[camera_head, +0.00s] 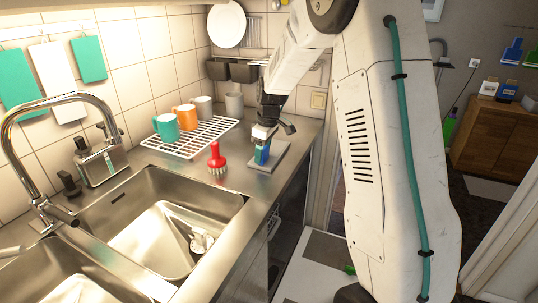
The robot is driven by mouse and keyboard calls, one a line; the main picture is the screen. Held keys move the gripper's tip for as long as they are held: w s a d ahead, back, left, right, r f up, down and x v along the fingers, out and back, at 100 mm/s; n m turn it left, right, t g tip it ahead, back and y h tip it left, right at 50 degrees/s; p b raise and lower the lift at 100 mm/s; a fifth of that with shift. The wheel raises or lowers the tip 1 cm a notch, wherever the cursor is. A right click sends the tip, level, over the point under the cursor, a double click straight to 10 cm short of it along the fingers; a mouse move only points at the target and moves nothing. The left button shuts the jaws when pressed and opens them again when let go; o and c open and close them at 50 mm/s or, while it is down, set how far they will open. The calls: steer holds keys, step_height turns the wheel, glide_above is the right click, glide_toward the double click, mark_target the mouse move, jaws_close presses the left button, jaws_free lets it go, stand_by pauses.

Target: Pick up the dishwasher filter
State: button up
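My gripper (273,131) is dark and points down above the back right of the steel counter. Its fingertips are small in view, and I cannot tell whether they are open or shut. A small blue and green upright item (263,155) is directly below it, on a grey tray (283,159). I cannot tell whether the gripper touches this item. No thing is clearly recognisable as the dishwasher filter. A white object with a rounded part (200,241) lies in the sink basin, partly unclear.
A red brush (217,160) stands on the counter left of the tray. A white rack (187,146) with several mugs is behind it. The sink (130,207) and a curved tap (20,150) are at the left. The wall is close behind.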

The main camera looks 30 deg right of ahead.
steer(key=c, duration=0.5)
steer(key=shift+r, duration=0.1)
